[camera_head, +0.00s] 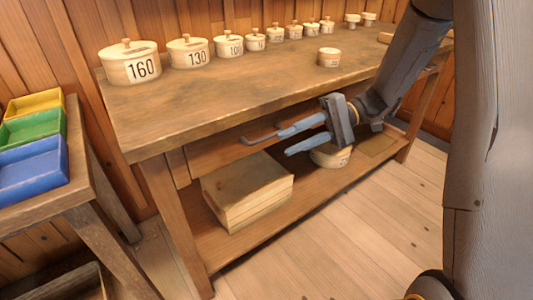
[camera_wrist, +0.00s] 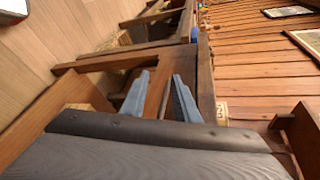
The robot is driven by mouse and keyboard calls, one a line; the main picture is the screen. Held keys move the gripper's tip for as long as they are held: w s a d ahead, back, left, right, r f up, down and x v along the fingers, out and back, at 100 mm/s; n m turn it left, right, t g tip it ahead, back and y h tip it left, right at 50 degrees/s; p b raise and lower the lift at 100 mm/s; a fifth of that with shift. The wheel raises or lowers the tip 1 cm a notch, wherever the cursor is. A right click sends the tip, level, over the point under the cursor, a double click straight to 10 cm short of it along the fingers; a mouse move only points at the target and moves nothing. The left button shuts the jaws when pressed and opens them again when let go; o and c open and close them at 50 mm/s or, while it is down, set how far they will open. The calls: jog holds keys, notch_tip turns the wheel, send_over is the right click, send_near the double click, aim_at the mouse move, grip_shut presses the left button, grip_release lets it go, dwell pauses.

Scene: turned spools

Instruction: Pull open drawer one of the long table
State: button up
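The long table (camera_head: 215,100) has a wooden drawer front (camera_head: 218,152) under its top. A thin grey bar handle (camera_head: 262,137) sticks out from that front. I cannot tell whether the drawer is fully closed. My gripper (camera_head: 281,142) is in front of the drawer at the handle's right end, its blue-grey fingers apart. The upper finger overlaps the handle in the head view, and contact is unclear. In the wrist view my gripper (camera_wrist: 163,75) is also open, with a thin dark bar between the fingers, perhaps the handle. No drawer number is readable.
Several numbered lidded pots (camera_head: 130,67) stand on the tabletop. A wooden crate (camera_head: 247,190) and a round pot (camera_head: 331,157) sit on the lower shelf. A side table with coloured trays (camera_head: 32,158) stands at left. Floor (camera_head: 350,225) in front is clear.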

aim_at(267, 136)
jog(key=w, duration=0.1)
jog(key=w+y+b, duration=0.1)
jog(key=w, duration=0.1)
jog(key=w+f+y+b, duration=0.1)
jog(key=shift+w+d+n+t, duration=0.3)
jog(key=shift+t, duration=0.1)
jog(key=x, duration=0.7)
jog(key=shift+s+a+r, duration=0.1)
jog(key=shift+a+r, duration=0.15)
jog(key=shift+c, duration=0.3)
grip_shut()
